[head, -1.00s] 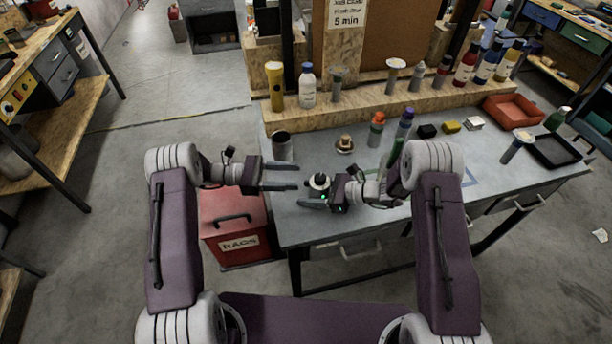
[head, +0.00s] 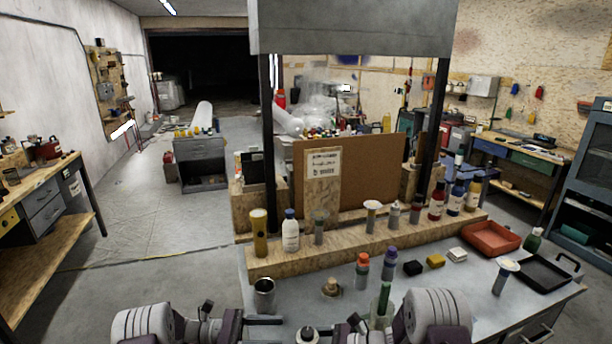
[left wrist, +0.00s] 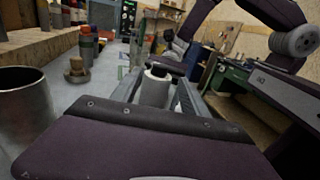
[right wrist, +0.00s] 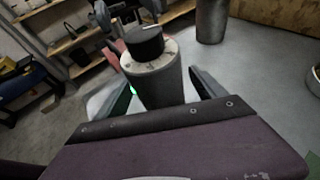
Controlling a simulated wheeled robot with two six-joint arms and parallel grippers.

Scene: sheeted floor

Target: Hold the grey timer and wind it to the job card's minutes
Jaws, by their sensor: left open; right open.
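The grey timer (right wrist: 158,82) is an upright cylinder with a white dial and a black knob on top. It stands between the spread fingers of my right gripper (right wrist: 160,85), with gaps visible at its sides. In the left wrist view the timer (left wrist: 154,90) also shows between the open fingers of my left gripper (left wrist: 160,88). In the head view only the timer's top (head: 307,334) shows at the bottom edge. The job card (head: 322,176) is on a wooden post; its last line is blurred now but read "5 min" in the earlier head frame.
A metal cup (head: 264,296) and a small wooden-topped item (head: 331,287) stand behind the timer. Orange-capped (head: 362,270) and purple-capped (head: 389,263) bottles stand to the right. A wooden ledge (head: 300,258) with several bottles runs along the back. A red tray (head: 490,238) is at right.

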